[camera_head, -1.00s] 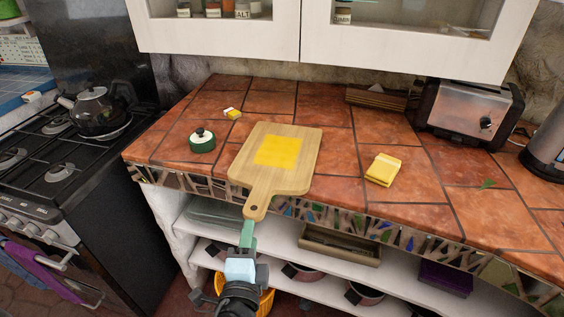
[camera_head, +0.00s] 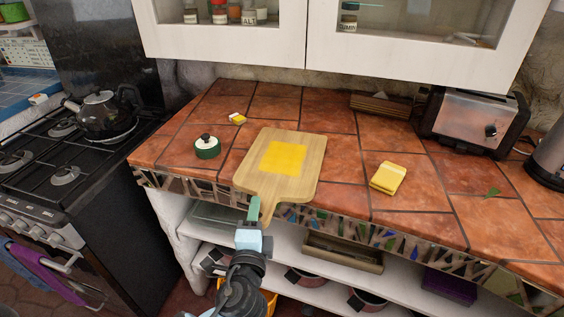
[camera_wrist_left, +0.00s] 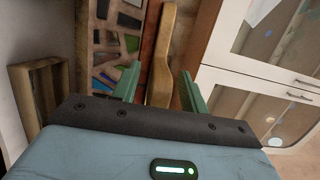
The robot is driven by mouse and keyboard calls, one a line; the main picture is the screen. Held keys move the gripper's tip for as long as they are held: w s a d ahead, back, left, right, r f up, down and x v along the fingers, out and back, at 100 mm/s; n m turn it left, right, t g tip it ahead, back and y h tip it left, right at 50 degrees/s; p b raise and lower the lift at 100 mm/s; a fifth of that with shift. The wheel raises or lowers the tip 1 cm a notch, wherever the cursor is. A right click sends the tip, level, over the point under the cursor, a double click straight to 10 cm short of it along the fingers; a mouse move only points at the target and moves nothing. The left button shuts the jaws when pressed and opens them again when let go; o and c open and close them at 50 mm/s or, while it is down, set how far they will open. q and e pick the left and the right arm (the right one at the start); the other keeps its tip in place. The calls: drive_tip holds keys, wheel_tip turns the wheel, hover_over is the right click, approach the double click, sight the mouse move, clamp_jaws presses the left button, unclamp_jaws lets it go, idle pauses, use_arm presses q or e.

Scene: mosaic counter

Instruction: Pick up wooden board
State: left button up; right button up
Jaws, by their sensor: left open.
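The wooden board (camera_head: 309,165) lies on the tiled counter with a yellow square (camera_head: 283,157) on its top. Its handle points toward me and sticks out over the counter's front edge. My left gripper (camera_head: 254,209) is at the handle, partly covering it in the head view. In the left wrist view the handle (camera_wrist_left: 160,62) runs between the two green fingers of the open gripper (camera_wrist_left: 158,88). Gaps show on both sides of the handle, so the fingers are not closed on it. My right gripper is not in view.
A folded yellow cloth (camera_head: 388,177) lies to the right, and a toaster (camera_head: 474,121) stands farther right. The counter's mosaic edge (camera_head: 400,238) and a shelf with a wooden tray (camera_head: 343,252) lie below.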

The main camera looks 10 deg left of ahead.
use_arm(q)
drive_tip(key=shift+w+a, duration=0.15)
drive_tip(key=shift+w, duration=0.9)
clamp_jaws()
drive_tip(key=shift+r, duration=0.2)
